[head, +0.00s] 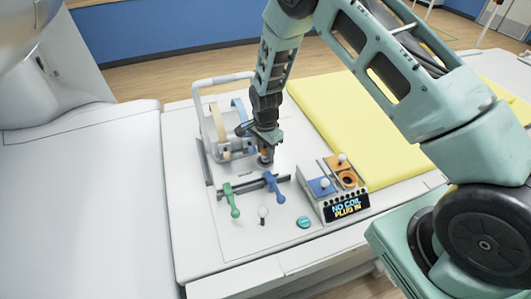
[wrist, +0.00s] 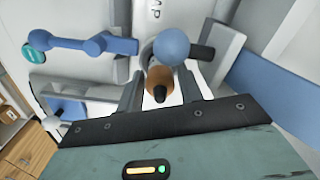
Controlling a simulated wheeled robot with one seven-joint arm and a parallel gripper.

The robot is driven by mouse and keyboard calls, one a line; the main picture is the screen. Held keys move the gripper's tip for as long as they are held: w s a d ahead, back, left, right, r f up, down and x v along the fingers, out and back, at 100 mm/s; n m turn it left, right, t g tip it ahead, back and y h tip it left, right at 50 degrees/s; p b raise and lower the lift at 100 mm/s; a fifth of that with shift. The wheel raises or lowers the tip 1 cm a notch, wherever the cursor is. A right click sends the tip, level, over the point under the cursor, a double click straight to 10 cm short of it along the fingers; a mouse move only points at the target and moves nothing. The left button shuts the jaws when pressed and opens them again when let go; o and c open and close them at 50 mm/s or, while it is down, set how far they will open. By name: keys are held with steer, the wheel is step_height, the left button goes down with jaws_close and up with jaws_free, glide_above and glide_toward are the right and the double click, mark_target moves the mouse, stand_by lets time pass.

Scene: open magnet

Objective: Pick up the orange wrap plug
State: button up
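The orange wrap plug (wrist: 158,88) shows in the wrist view as an orange-tan round body with a dark tip, between my gripper's two fingers (wrist: 163,88). The fingers stand apart with a visible gap on at least the right side, so my gripper looks open around it. In the head view my gripper (head: 264,142) points down over the white table, and a small orange-brown part of the plug (head: 265,158) shows just below it. A blue ball (wrist: 171,47) lies close beside the plug in the wrist view. Whether the fingers touch the plug is hard to tell.
A white frame (head: 207,118) with tan and blue bands stands left of my gripper. Green (head: 231,200) and blue (head: 274,188) levers are in front. A socket box (head: 334,187) reads "NO COIL PLUG IN". A yellow pad (head: 350,125) lies right.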

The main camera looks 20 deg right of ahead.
jaws_close()
steer(key=shift+r+b, duration=2.15)
steer(key=shift+r, duration=2.9)
